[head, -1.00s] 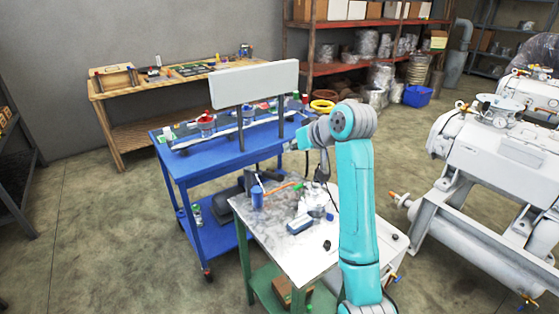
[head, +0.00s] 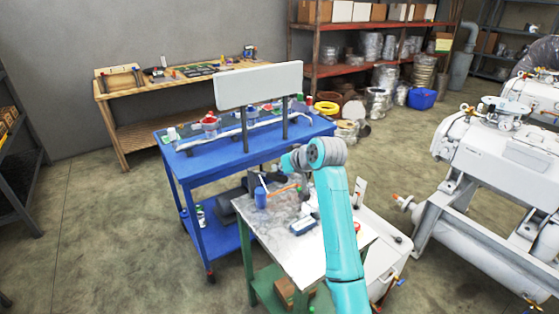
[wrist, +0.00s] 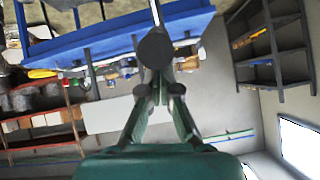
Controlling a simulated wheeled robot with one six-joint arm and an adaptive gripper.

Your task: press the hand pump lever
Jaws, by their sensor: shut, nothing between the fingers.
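In the wrist view a dark round knob (wrist: 156,48) on a pale rod shows just beyond the fingertips of my gripper (wrist: 160,92). It looks like a lever end, but I cannot be sure, nor tell whether the fingers touch it. The fingers are close together and hold nothing. In the head view my arm hides the gripper. An orange bar (head: 286,188) and a blue cylinder (head: 261,199) show on the small table (head: 292,244). I cannot make out the hand pump itself.
A blue cart (head: 195,177) with a grey panel (head: 258,85) stands behind the small table. Large white machinery (head: 496,155) is at the right. A wooden bench (head: 140,92) stands by the wall. Open floor lies at the left.

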